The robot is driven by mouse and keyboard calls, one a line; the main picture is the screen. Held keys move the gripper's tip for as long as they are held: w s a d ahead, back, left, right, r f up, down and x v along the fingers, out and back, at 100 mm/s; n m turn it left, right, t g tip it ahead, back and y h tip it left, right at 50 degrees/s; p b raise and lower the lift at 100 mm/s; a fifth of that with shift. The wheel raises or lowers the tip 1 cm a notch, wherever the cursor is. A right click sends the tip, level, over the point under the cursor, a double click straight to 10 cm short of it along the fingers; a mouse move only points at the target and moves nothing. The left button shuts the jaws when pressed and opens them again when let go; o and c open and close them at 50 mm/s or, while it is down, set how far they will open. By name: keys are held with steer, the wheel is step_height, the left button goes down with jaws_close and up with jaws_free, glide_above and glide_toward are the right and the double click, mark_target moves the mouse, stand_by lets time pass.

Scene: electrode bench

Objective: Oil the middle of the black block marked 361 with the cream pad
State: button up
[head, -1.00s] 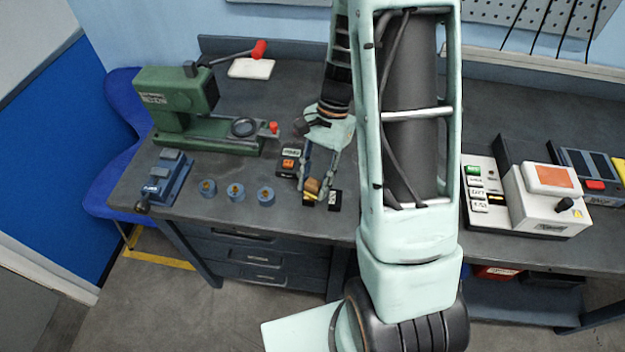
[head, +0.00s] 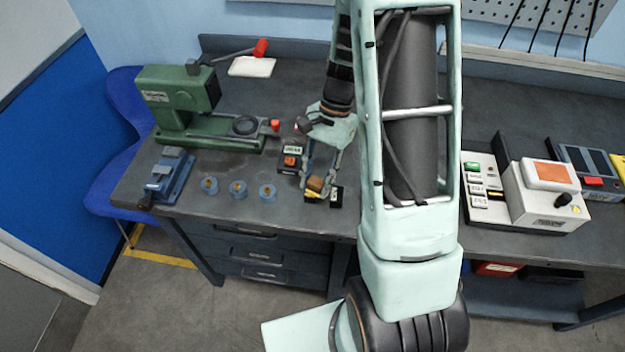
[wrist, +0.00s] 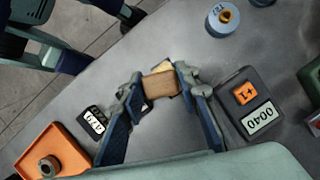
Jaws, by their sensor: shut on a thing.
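My gripper (head: 316,186) is low over the front of the bench, right of the blue rings. In the wrist view its fingers (wrist: 159,88) are shut on a tan-brown block (wrist: 159,86), seemingly the pad's grip. A small cream-yellow part (wrist: 167,65) shows beside it; its underside is hidden. A black block (head: 336,195) with a white label lies close beside the fingers. The label also shows in the wrist view (wrist: 95,120), upside down and too small to read surely. The gripper hides much of that spot, so I cannot tell whether the pad touches the block.
A black box (wrist: 248,108) marked 0040 with an orange +1 tag stands close by. Several blue rings (head: 238,189) stand left, near a blue vice (head: 170,178) and green press (head: 180,105). An orange tray (wrist: 52,153) lies in the wrist view's lower left.

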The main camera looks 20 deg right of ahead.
steer(key=shift+s+d, duration=0.1)
steer(key=shift+d, duration=0.15)
steer(key=shift+s+d+r+p, duration=0.1)
steer(key=shift+d+r+p, duration=0.1)
steer(key=shift+r+p, duration=0.35)
steer(key=shift+d+r+p, duration=0.15)
steer(key=shift+r+p, duration=0.05)
steer(key=shift+r, duration=0.5)
steer(key=shift+a+r+p, duration=0.25)
steer(key=shift+r+p, duration=0.3)
steer(key=shift+r, duration=0.1)
steer(key=shift+r+p, duration=1.6)
steer(key=shift+r, duration=0.55)
